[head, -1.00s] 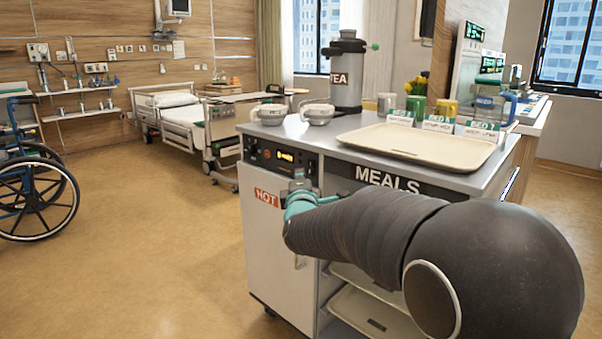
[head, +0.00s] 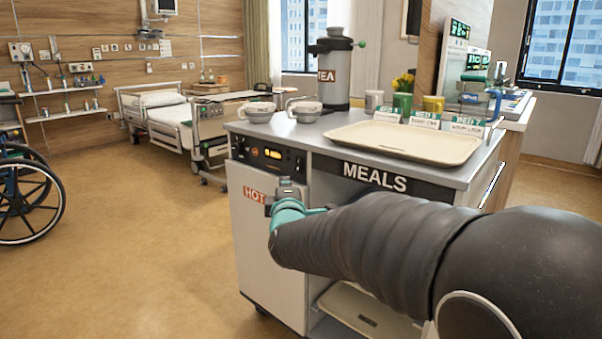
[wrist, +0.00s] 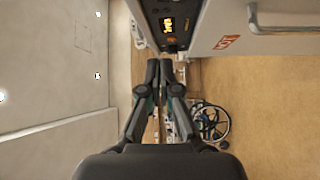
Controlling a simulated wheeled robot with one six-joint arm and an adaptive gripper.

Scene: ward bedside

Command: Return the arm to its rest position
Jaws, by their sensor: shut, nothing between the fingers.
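My arm, dark and ribbed with a teal band, reaches across the lower right of the head view in front of the meal cart (head: 272,230). In the wrist view my gripper (wrist: 159,66) is shut, with its two dark fingertips together and nothing between them. It appears beside the cart's control panel with a lit orange display (wrist: 168,25). In the head view the gripper's fingers are mostly hidden behind the arm, near the HOT label.
The cart top holds a cream tray (head: 345,138), two lidded bowls, a TEA urn (head: 334,75) and several mugs with bed cards. A wheelchair (head: 25,200) stands at left, a bed (head: 165,115) behind. Open floor lies between them and the cart.

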